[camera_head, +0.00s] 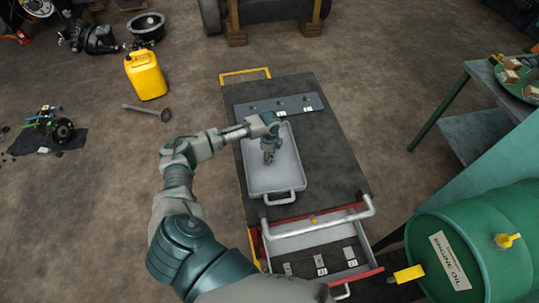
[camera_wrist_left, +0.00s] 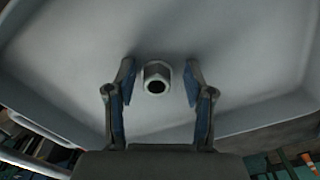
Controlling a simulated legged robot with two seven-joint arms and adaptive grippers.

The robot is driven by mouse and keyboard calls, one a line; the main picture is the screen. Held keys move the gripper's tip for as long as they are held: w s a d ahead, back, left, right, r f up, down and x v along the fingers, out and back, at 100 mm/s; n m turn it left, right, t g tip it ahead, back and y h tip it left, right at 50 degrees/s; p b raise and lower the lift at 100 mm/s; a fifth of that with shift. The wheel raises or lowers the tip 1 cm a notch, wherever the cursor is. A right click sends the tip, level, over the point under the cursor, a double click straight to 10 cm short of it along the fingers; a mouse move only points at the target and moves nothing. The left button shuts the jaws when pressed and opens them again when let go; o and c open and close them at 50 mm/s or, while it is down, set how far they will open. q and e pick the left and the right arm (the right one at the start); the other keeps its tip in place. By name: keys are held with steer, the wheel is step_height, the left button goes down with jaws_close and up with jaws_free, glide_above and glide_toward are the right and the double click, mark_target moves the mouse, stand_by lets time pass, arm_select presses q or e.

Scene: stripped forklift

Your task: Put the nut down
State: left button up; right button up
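The nut (camera_wrist_left: 157,77) is a small pale metal hexagon with a dark hole. In the left wrist view it appears to rest on the floor of a light grey tray (camera_wrist_left: 60,60). My left gripper (camera_wrist_left: 158,80) is open, with one finger on each side of the nut and a visible gap to both. In the head view my left gripper (camera_head: 268,157) points down inside the tray (camera_head: 287,178), and the nut cannot be made out there. My right gripper is not in view.
An open drawer (camera_head: 320,240) juts out at the front. A green oil drum (camera_head: 470,245) and a green workbench (camera_head: 485,140) stand at right.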

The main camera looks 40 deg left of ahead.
arm_select(q)
steer(key=shift+d+r, duration=0.25)
step_height(320, 180, up, 12)
steer(key=shift+b, duration=0.3)
steer(key=shift+d, duration=0.15)
steer(key=shift+s, duration=0.1)
